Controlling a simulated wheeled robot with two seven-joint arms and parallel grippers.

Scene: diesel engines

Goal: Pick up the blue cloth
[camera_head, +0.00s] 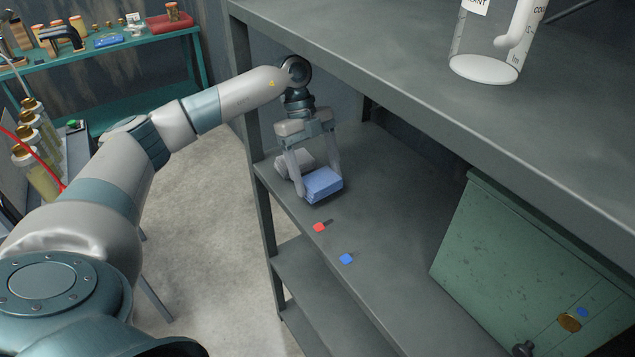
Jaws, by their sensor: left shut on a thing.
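The blue cloth (322,185) is a folded, light blue block on the grey middle shelf (372,215), near the shelf's left end. My left gripper (317,186) reaches down to it from above, with one finger on each side. It is shut on the blue cloth. Whether the cloth touches the shelf is hard to tell. My right gripper is out of view.
A grey item (294,160) lies just behind the cloth. A red-tagged key (320,226) and a blue tag (347,258) lie in front. A green metal box (530,265) stands to the right. The upper shelf (400,75) overhangs, holding a clear jug (490,45).

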